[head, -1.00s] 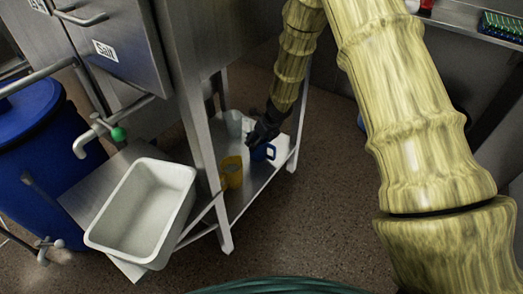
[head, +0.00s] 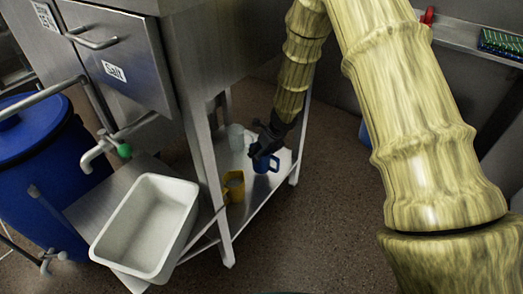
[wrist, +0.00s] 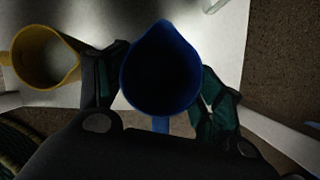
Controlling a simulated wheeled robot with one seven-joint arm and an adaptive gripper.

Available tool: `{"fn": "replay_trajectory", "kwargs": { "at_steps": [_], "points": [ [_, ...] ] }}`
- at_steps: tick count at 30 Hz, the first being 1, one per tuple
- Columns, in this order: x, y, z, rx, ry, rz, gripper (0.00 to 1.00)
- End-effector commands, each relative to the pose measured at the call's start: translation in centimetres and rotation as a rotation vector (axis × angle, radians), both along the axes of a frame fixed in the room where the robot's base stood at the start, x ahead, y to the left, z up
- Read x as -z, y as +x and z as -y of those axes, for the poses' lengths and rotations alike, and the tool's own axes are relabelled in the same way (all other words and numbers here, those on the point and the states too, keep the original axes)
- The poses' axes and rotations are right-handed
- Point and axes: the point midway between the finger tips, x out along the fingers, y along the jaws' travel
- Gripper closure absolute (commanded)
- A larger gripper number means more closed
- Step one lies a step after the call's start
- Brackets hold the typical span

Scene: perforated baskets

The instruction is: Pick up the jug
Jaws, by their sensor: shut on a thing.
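A blue jug (head: 271,165) with an open top is at the lower shelf of the steel table. In the wrist view the blue jug (wrist: 163,72) is seen from above, its spout pointing up in the picture and its handle toward my gripper. My gripper (head: 262,150) has one dark finger on each side of the jug and is shut on it. The wrist view shows both fingers of my gripper (wrist: 158,88) against its sides. The jug looks upright. Whether its base touches the shelf I cannot tell.
A yellow jug (head: 234,187) stands close to the left, also in the wrist view (wrist: 44,56). A pale jug (head: 236,137) stands behind. A table leg (head: 214,195) rises in front of the shelf (head: 252,201). A white tub (head: 145,225) is at left.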

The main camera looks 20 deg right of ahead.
Motion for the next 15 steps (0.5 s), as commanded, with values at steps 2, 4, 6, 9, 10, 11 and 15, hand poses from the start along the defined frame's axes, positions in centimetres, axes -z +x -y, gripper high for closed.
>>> {"fn": "replay_trajectory", "kwargs": {
  "at_steps": [2,4,6,9,10,11,15],
  "points": [
    [0.1,-1.1,-0.2,0.001,0.001,-0.003,0.64],
    [0.1,-1.9,-0.4,-0.001,-0.001,-0.002,0.64],
    [0.0,-2.9,-0.5,-0.001,0.000,-0.002,0.64],
    [-0.2,-4.5,-0.7,-0.004,-0.005,-0.004,0.64],
    [-0.3,-4.9,-0.8,-0.003,-0.003,-0.004,0.64],
    [-0.3,-5.5,-0.8,-0.004,-0.005,-0.004,0.64],
    [-0.7,-7.7,-1.1,-0.004,-0.005,-0.004,0.64]
  ]
}}
